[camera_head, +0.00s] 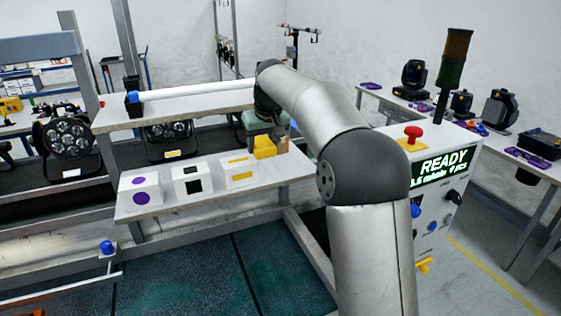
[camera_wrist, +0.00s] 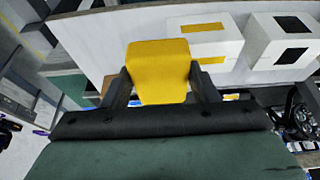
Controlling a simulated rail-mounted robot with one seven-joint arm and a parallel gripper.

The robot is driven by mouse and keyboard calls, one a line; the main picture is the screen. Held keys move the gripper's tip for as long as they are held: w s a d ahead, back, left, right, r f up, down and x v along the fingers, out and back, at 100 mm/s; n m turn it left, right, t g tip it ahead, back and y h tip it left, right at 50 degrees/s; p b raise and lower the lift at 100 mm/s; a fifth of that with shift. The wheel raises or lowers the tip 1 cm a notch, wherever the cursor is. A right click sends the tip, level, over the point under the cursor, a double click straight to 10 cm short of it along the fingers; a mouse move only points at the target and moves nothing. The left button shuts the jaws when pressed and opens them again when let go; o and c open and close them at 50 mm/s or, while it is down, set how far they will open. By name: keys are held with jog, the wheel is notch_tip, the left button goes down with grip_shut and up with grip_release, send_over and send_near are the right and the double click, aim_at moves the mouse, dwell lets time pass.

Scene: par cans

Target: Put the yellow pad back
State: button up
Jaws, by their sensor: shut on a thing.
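The yellow pad (camera_wrist: 158,70) is a thick yellow block gripped between the two dark fingers of my gripper (camera_wrist: 160,88) in the wrist view. In the head view the yellow pad (camera_head: 265,147) shows below my gripper (camera_head: 268,138), at the right part of the light shelf. My gripper is shut on it. Beside it, to its left in the head view, stands a white box with yellow markings (camera_head: 239,174). The same white box (camera_wrist: 212,32) is just right of the pad in the wrist view. Whether the pad touches the shelf, I cannot tell.
A white box with black squares (camera_head: 193,186) and one with purple discs (camera_head: 140,192) stand further left on the shelf (camera_head: 215,192). A control box with a READY display (camera_head: 444,166) and a red button (camera_head: 413,132) stands right of my arm. Stage lights (camera_head: 67,137) sit behind.

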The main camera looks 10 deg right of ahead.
jog(key=p, duration=0.2)
send_over(278, 173)
jog(key=s, duration=0.1)
jog(key=f, duration=0.6)
jog(key=shift+s, duration=0.2)
jog(key=shift+w+d+f, duration=0.1)
jog(key=shift+d+f, duration=0.1)
jog(key=shift+f, duration=1.55)
jog(key=shift+f, duration=0.1)
jog(key=shift+f, duration=0.15)
jog(key=o, duration=1)
